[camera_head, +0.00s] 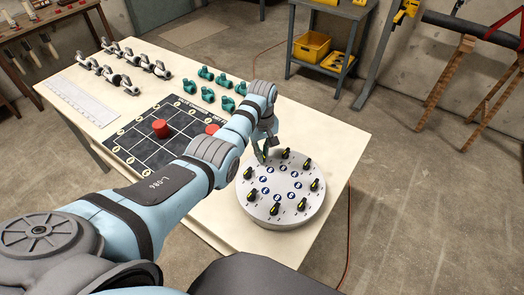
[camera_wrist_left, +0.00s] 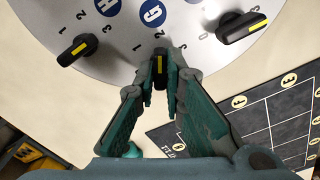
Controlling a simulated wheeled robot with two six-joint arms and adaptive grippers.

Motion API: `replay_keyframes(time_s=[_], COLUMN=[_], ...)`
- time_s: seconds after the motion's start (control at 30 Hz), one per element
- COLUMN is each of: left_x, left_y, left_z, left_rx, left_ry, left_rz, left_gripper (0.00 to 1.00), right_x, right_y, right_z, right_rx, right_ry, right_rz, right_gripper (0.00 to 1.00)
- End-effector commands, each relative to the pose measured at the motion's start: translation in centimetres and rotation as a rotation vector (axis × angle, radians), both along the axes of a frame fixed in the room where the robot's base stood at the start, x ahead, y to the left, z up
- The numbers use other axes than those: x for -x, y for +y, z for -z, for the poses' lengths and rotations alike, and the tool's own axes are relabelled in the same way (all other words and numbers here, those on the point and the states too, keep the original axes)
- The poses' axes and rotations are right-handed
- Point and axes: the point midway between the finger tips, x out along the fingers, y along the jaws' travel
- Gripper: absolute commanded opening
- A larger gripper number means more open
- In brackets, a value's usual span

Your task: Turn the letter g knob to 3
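A round grey-white panel (camera_head: 282,213) stands on the table, with black knobs bearing yellow marks around its rim and blue letter discs further in. In the left wrist view, the blue G disc (camera_wrist_left: 152,13) is at the top. The G knob (camera_wrist_left: 159,68) is just below it, its yellow mark running up and down in the picture toward the 2. My left gripper (camera_wrist_left: 161,82) has its green fingers close on both sides of this knob and appears shut on it. In the head view, my left gripper (camera_head: 263,150) is at the panel's far edge. My right gripper is out of view.
Neighbouring knobs stand at left (camera_wrist_left: 78,50) and right (camera_wrist_left: 242,26) of the fingers. A black grid board (camera_head: 135,140) with red discs (camera_head: 160,128) lies left of the panel. Green valve parts (camera_head: 208,94) and metal fittings (camera_head: 117,78) lie farther back. The table's right side is clear.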

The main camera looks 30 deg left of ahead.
Motion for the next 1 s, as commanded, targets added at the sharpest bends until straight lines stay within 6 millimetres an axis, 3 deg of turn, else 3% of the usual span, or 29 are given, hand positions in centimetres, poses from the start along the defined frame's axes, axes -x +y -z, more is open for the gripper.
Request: replay_keyframes(time_s=[0.47, 1.0], left_x=[-0.1, -0.2], left_y=[0.0, -0.1], left_z=[-0.1, -0.1], left_rx=[-0.002, -0.001], left_ry=[-0.001, -0.001], left_rz=[0.086, 0.539], left_gripper=[0.0, 0.0], right_x=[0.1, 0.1], right_y=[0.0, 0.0], right_z=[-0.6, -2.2], right_rx=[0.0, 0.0], right_ry=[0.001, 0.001], right_rz=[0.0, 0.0], right_gripper=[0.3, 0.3])
